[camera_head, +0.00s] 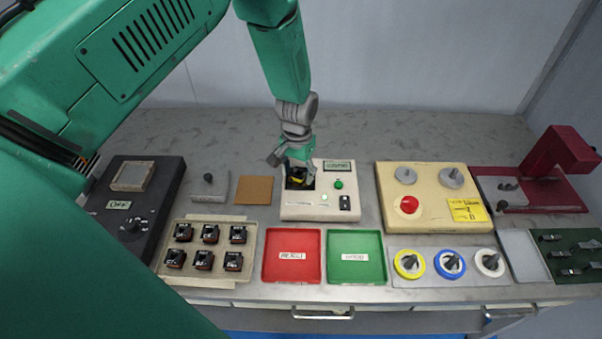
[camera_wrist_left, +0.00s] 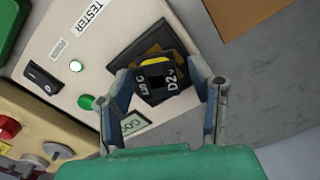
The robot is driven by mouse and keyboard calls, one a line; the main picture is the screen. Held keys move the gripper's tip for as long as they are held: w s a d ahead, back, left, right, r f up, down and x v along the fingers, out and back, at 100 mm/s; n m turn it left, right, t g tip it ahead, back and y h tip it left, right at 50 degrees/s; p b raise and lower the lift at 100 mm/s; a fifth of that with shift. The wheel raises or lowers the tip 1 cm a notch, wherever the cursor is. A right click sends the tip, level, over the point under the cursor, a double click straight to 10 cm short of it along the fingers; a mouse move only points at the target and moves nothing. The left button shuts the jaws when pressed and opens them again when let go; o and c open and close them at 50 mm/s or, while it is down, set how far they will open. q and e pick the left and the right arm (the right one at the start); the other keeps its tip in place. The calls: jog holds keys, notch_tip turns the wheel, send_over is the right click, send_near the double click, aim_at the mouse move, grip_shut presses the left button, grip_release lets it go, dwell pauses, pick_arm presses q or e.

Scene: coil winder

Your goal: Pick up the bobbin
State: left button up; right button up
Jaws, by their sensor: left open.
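A black bobbin (camera_wrist_left: 158,83) with a yellow winding and white lettering sits in the dark socket of the tester. In the head view the bobbin (camera_head: 297,180) shows as a dark and yellow spot under the gripper. My left gripper (camera_head: 292,165) is over the tester (camera_head: 320,209), pointing down. In the left wrist view the two fingers of my left gripper (camera_wrist_left: 170,84) are apart, one on each side of the bobbin. I cannot tell whether they touch it. My right gripper is not in view.
Several black bobbins stand in a beige tray (camera_head: 210,222) at left. A red tray (camera_head: 292,277) and a green tray (camera_head: 356,277) lie in front of the tester. A cream winder box (camera_head: 440,217) stands to its right. Wire spools (camera_head: 410,264) and a maroon press (camera_head: 560,160) are further right.

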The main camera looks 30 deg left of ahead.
aim_at(296, 171)
pick_arm(q)
jog(key=shift+a+f, duration=0.25)
jog(key=shift+f, duration=0.05)
jog(key=shift+a, duration=0.2)
jog(key=shift+d, duration=0.2)
jog(key=c, duration=1)
jog(key=shift+d+r, duration=0.1)
jog(key=shift+d, duration=0.25)
jog(key=shift+c, duration=0.3)
notch_tip(296, 171, up, 10)
jog(key=b, duration=0.1)
jog(key=shift+a, duration=0.4)
jog(key=shift+s, duration=0.1)
